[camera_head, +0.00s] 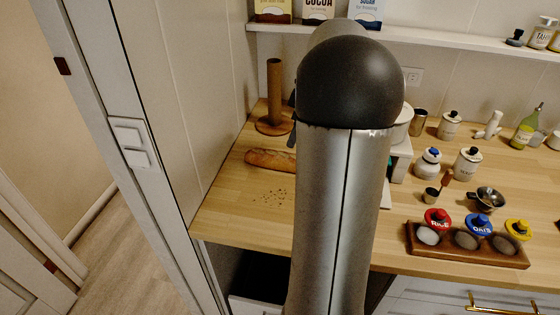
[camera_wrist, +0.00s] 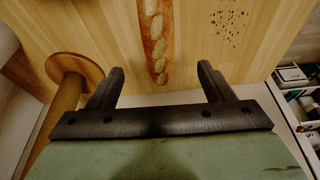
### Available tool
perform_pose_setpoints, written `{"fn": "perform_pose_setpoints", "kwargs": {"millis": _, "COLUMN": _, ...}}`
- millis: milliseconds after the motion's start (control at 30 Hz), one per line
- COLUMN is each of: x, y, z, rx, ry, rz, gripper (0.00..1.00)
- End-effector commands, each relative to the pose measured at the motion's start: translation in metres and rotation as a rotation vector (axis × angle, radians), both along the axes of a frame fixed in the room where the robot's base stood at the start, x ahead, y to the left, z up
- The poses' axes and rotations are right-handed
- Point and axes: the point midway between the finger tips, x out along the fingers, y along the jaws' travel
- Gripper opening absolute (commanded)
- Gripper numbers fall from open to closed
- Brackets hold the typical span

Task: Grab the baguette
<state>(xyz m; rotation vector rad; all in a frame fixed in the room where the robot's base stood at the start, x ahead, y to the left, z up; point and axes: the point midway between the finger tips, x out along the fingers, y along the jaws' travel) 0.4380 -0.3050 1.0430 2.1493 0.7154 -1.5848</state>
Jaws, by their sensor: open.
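The baguette (camera_head: 270,159) lies on the wooden counter in the head view, left of my arm, which hides its right end. In the wrist view the baguette (camera_wrist: 156,40) runs down from the top edge, brown with pale scored patches. My gripper (camera_wrist: 158,83) is open and empty in the wrist view, its two dark fingers apart. The baguette's near end lies between the fingertips in the picture. I cannot tell the height of the fingers above the counter. In the head view my gripper is hidden behind my arm.
A wooden paper-towel holder (camera_head: 274,98) stands behind the baguette; its round base (camera_wrist: 72,68) shows left of my gripper in the wrist view. Crumbs (camera_head: 270,195) lie in front of the baguette.

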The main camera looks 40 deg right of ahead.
Motion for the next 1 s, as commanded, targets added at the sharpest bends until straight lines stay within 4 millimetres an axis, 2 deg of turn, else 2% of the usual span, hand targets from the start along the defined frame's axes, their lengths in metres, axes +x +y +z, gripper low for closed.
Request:
{"fn": "perform_pose_setpoints", "kwargs": {"millis": 100, "x": 0.006, "y": 0.006, "z": -0.025, "rx": 0.004, "ry": 0.004, "rz": 0.002, "gripper": 0.74}}
{"fn": "perform_pose_setpoints", "kwargs": {"millis": 233, "x": 0.012, "y": 0.01, "z": -0.046, "rx": 0.002, "ry": 0.003, "rz": 0.001, "gripper": 0.74}}
{"fn": "perform_pose_setpoints", "kwargs": {"millis": 467, "x": 0.016, "y": 0.012, "z": -0.062, "rx": 0.001, "ry": 0.001, "rz": 0.0, "gripper": 0.74}}
{"fn": "perform_pose_setpoints", "kwargs": {"millis": 800, "x": 0.028, "y": 0.019, "z": -0.104, "rx": 0.001, "ry": 0.002, "rz": 0.001, "gripper": 0.74}}
{"fn": "perform_pose_setpoints", "kwargs": {"millis": 1000, "x": 0.029, "y": 0.02, "z": -0.109, "rx": 0.0, "ry": 0.0, "rz": 0.0, "gripper": 0.74}}
